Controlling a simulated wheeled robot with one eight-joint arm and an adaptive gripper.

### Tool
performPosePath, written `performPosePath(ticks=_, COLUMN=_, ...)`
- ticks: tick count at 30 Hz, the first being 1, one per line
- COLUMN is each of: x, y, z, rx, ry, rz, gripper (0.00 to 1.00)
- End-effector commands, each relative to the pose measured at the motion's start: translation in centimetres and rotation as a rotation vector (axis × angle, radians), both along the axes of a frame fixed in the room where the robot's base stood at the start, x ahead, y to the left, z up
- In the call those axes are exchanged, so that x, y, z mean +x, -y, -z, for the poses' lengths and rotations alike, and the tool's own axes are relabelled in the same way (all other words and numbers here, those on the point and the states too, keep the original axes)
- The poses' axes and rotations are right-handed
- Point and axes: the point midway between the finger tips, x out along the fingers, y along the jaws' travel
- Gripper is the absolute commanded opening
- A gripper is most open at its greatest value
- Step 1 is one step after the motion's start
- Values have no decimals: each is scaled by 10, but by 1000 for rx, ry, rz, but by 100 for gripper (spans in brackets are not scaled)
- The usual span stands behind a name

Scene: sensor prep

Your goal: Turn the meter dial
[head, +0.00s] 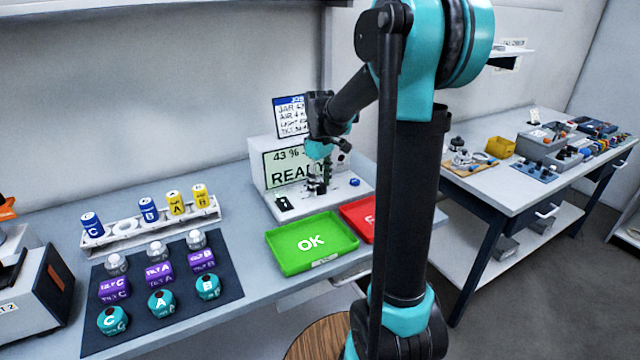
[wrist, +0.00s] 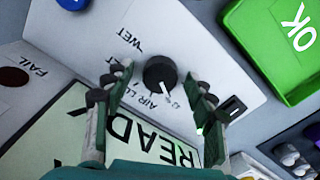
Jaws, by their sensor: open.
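The meter (head: 259,178) is a pale box at the back of the bench, with a green screen (head: 272,180) reading 43 % and READY. Its dial (wrist: 160,73) is a round black knob with a white pointer line, angled down and slightly right in the wrist view. Labels including WET and AIR surround it, partly covered by my fingers. My gripper (wrist: 158,76) is open, with one finger on each side of the dial; I cannot tell whether they touch it.
A green OK tray (head: 290,262) and a red tray (head: 358,212) lie in front of the meter. A dark mat (head: 225,285) with several jars and blocks and a white rack (head: 102,240) of cans stand left. A second table (head: 510,200) is right.

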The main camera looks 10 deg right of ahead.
Motion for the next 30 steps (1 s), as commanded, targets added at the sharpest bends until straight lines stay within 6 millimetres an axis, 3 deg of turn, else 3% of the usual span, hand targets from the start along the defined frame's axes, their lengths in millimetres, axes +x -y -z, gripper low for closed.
performPosePath(ticks=5, x=0, y=0, z=-14, rx=0, ry=0, rz=0, gripper=56)
performPosePath(ticks=15, x=0, y=0, z=-80, rx=0, ry=0, rz=0, gripper=56)
performPosePath(ticks=21, x=0, y=0, z=-109, rx=0, ry=0, rz=0, gripper=56)
performPosePath(ticks=30, x=0, y=0, z=-120, rx=0, ry=0, rz=0, gripper=56)
